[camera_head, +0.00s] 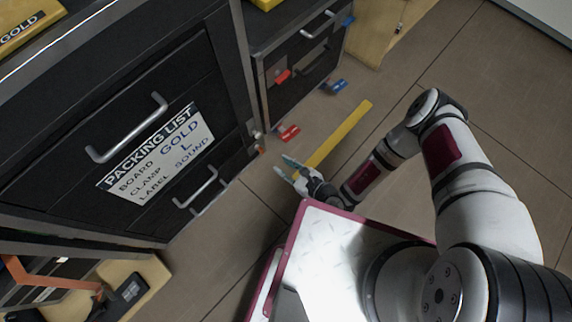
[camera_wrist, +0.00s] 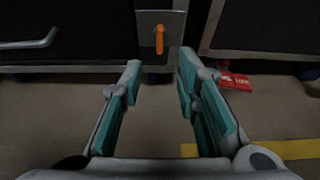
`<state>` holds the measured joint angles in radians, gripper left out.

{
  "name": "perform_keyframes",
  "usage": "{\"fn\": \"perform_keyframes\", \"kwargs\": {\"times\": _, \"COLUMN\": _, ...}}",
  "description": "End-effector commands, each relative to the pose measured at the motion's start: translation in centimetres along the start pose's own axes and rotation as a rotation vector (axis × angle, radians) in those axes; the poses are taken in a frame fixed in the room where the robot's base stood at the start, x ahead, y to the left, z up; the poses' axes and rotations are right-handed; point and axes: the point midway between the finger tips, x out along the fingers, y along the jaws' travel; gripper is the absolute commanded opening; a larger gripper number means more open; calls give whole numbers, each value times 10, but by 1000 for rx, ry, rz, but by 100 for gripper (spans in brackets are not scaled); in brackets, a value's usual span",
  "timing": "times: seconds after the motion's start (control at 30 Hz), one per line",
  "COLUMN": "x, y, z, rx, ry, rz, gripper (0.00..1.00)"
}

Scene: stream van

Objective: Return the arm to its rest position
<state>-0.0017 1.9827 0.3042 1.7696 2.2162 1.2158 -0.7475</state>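My arm reaches out from the right and folds down toward the floor in the head view. My gripper (camera_head: 286,169) hangs low, beyond the edge of my base, in front of the black cabinets. In the wrist view my gripper (camera_wrist: 160,75) shows two teal-padded fingers standing well apart with nothing between them. Beyond the fingertips, the lower edge of the cabinets and an orange latch (camera_wrist: 159,40) show. The fingers touch nothing that I can see.
A black drawer cabinet (camera_head: 75,110) with a packing list sign (camera_head: 158,155) stands at left. Another cabinet (camera_head: 300,60) stands behind. A yellow strip (camera_head: 338,136) lies on the floor. Open floor spreads at right.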

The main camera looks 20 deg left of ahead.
Motion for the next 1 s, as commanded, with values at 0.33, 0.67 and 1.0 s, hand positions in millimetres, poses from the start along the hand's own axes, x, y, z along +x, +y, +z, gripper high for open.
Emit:
{"fn": "perform_keyframes", "kwargs": {"times": 0.33, "x": -5, "y": 0, "z": 0, "rx": -1, "ry": 0, "rz": 0, "gripper": 29}}
{"fn": "perform_keyframes", "kwargs": {"times": 0.67, "x": -5, "y": 0, "z": 0, "rx": -1, "ry": -1, "rz": 0, "gripper": 29}}
{"fn": "perform_keyframes", "kwargs": {"times": 1.0, "x": -9, "y": -58, "z": 92, "rx": -160, "ry": -148, "rz": 78, "gripper": 29}}
